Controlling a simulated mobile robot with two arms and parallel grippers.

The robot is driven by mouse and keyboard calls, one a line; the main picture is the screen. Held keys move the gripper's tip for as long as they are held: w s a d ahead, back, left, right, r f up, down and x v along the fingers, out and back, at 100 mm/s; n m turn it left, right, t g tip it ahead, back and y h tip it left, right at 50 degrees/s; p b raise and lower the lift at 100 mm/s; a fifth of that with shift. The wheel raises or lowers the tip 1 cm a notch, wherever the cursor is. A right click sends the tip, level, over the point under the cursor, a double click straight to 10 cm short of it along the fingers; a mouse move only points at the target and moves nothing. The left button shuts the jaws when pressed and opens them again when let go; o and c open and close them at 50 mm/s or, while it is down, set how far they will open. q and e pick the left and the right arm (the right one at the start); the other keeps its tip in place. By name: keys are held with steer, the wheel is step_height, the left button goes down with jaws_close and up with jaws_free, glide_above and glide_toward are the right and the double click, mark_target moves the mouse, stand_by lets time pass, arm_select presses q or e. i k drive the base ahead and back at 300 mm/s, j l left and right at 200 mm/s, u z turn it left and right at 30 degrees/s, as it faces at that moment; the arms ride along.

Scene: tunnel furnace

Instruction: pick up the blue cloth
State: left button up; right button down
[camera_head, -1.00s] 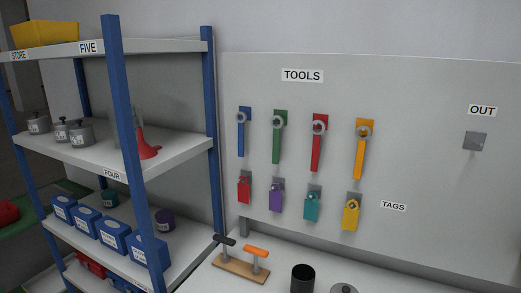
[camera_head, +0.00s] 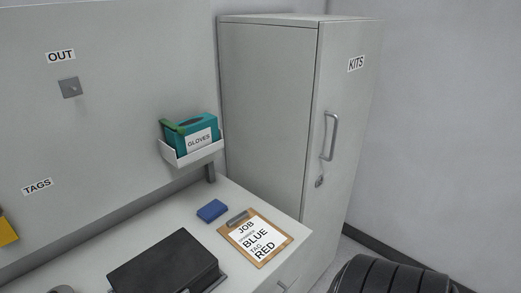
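A small blue folded item (camera_head: 212,210), which looks like the blue cloth, lies flat on the light workbench (camera_head: 95,262). It is left of the clipboard and in front of the back panel. Nothing covers it. Neither of my grippers shows in the head view.
A clipboard (camera_head: 288,239) reading JOB, BLUE, TAG, RED lies beside it. A black box (camera_head: 165,264) stands at the bench front. A teal GLOVES box (camera_head: 193,134) sits in a wall holder. A tall KITS cabinet (camera_head: 268,95) bounds the right. A black ribbed object (camera_head: 385,277) is bottom right.

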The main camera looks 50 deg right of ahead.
mark_target(214, 209)
steer(key=z, duration=1.3)
steer(key=u, duration=1.85)
steer(key=z, duration=1.85)
steer(key=i+l, duration=0.5)
steer(key=i, duration=0.15)
steer(key=l+u, duration=0.15)
steer(key=u, duration=0.3)
steer(key=k+l+u, duration=0.1)
steer(key=u, duration=0.4)
steer(key=l+u, duration=0.1)
steer(key=u, duration=0.35)
steer(key=k+u, duration=0.15)
steer(key=u, duration=0.3)
